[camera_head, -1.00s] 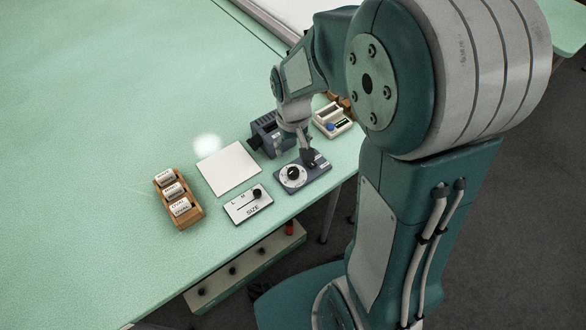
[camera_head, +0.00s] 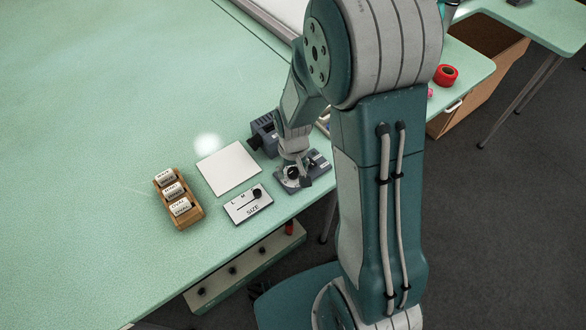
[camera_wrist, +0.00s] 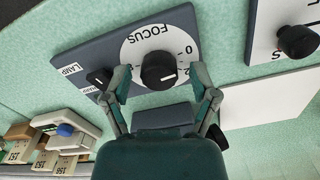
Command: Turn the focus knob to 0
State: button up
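The focus knob (camera_wrist: 159,70) is a round black knob with a white pointer line. It sits on a white dial (camera_wrist: 150,38) marked FOCUS on a dark blue-grey panel (camera_wrist: 85,52). The pointer line faces lower right in the wrist view; a 0 mark is at the dial's upper right, and the exact reading is unclear. My gripper (camera_wrist: 162,82) is open, with one finger on each side of the knob and visible gaps between. In the head view my gripper (camera_head: 293,166) is over the panel (camera_head: 318,165) and partly hides the dial.
A small LAMP switch (camera_wrist: 99,77) is close to one finger. The SIZE panel (camera_head: 240,209) with its black knob (camera_head: 257,193), a white pad (camera_head: 228,167) and a wooden rack (camera_head: 194,217) are at left. A dark device (camera_head: 264,130) stands behind my gripper.

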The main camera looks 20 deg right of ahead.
aim_at(293, 170)
grip_shut()
jog(key=shift+n, duration=0.4)
jog(key=shift+o, duration=1.5)
grip_release()
notch_tip(293, 170, up, 12)
